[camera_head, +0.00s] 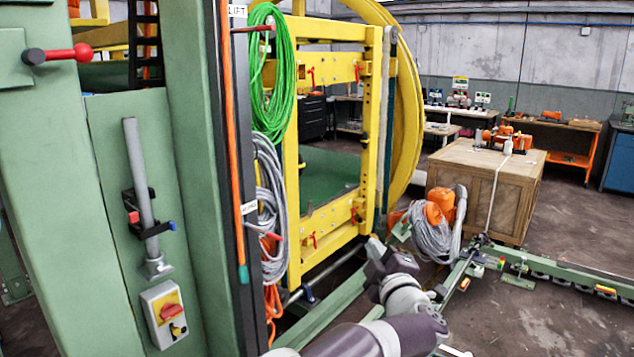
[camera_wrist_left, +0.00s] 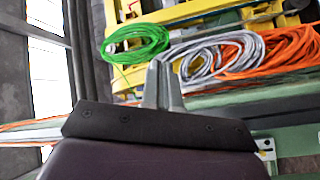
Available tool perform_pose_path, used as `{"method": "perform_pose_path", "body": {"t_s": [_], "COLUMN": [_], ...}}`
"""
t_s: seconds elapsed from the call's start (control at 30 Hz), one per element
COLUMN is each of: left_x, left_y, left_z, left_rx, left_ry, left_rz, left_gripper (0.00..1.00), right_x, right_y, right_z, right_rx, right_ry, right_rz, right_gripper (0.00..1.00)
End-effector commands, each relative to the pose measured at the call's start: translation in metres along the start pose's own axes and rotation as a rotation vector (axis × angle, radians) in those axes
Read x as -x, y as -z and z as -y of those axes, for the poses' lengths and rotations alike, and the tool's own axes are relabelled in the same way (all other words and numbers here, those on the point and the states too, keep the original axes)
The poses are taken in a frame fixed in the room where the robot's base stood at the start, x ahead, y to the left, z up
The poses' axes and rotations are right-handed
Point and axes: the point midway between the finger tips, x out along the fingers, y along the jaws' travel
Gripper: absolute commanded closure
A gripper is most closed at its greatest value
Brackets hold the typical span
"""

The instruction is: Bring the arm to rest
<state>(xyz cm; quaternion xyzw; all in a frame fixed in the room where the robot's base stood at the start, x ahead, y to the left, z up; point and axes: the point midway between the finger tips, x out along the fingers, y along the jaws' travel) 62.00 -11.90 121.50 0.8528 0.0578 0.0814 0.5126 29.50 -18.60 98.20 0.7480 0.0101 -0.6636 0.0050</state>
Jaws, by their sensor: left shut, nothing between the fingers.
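My left arm reaches in from the bottom of the head view, with purple-grey and white links. Its left gripper (camera_head: 375,243) is in the open space in front of the yellow ring frame (camera_head: 371,110). In the left wrist view the two grey fingers of the left gripper (camera_wrist_left: 163,66) are together, with nothing between them. Behind the fingers are a green cable coil (camera_wrist_left: 137,42), a grey coil (camera_wrist_left: 205,58) and an orange coil (camera_wrist_left: 262,52). I cannot tell exactly how far the fingers are from them. My right gripper is in neither view.
A wooden crate (camera_head: 478,190) stands at right. Green rails lie on the floor; the lower right floor is clear.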

Motion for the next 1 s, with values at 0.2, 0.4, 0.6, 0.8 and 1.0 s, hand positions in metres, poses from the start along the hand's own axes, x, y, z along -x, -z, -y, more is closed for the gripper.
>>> {"method": "perform_pose_path", "body": {"t_s": [0.2,0.4,0.6,0.8,1.0], "left_x": [0.038,0.140,0.245,0.292,0.283], "left_y": [-0.044,0.021,0.129,0.208,0.220], "left_z": [0.096,0.234,0.318,0.344,0.345], "left_rx": [-0.506,-0.884,-1.062,-1.034,-1.000], "left_ry": [0.017,0.237,0.493,0.655,0.681], "left_rz": [0.658,1.194,1.530,1.527,1.474], "left_gripper": [1.00,1.00,1.00,1.00,1.00], "right_x": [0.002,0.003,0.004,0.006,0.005], "right_y": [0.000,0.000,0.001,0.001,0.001], "right_z": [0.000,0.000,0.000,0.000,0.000], "right_rx": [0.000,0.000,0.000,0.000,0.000], "right_ry": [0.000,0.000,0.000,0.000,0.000], "right_rz": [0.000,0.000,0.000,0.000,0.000], "right_gripper": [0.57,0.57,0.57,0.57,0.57]}}
